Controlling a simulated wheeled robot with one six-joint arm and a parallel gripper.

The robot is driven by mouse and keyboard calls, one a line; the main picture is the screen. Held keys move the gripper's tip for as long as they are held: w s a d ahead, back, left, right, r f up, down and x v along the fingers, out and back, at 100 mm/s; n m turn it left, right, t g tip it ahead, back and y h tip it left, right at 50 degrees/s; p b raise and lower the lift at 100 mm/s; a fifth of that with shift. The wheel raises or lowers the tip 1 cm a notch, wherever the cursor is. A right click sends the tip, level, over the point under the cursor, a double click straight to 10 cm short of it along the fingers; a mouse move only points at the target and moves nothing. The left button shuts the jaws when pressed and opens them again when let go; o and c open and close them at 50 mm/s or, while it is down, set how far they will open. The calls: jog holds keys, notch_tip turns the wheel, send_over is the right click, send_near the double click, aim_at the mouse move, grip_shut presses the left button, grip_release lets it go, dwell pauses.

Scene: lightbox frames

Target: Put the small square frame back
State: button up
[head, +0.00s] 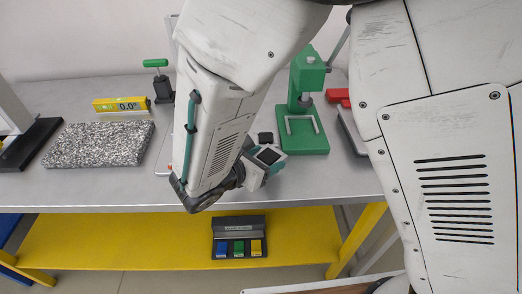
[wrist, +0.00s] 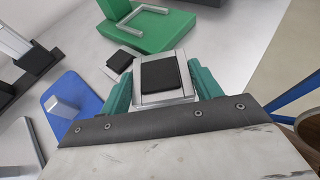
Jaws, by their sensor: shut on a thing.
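The small square frame (wrist: 143,99) has a silver rim around a black square centre. It sits between the teal fingers of my gripper (wrist: 162,88), which is shut on it. In the head view my gripper (head: 263,163) hangs over the front part of the grey bench, just in front of the green press. The frame's dark face (head: 269,155) shows there. I cannot tell whether the frame touches the bench. A small dark square piece (wrist: 121,61) lies beside it on the bench, left of it in the wrist view; it also shows in the head view (head: 265,138).
The green press (head: 309,75) stands close behind, with a grey U-shaped piece (head: 288,126) on its base. A speckled slab (head: 98,145) and yellow level (head: 121,104) are at left. A blue plate (wrist: 72,92) shows in the wrist view. My arm hides the bench's middle.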

jog(key=shift+s+f, duration=0.1)
jog(key=shift+f, duration=1.65)
jog(key=shift+f, duration=0.1)
jog(key=o, duration=1.2)
jog(key=shift+c, duration=0.2)
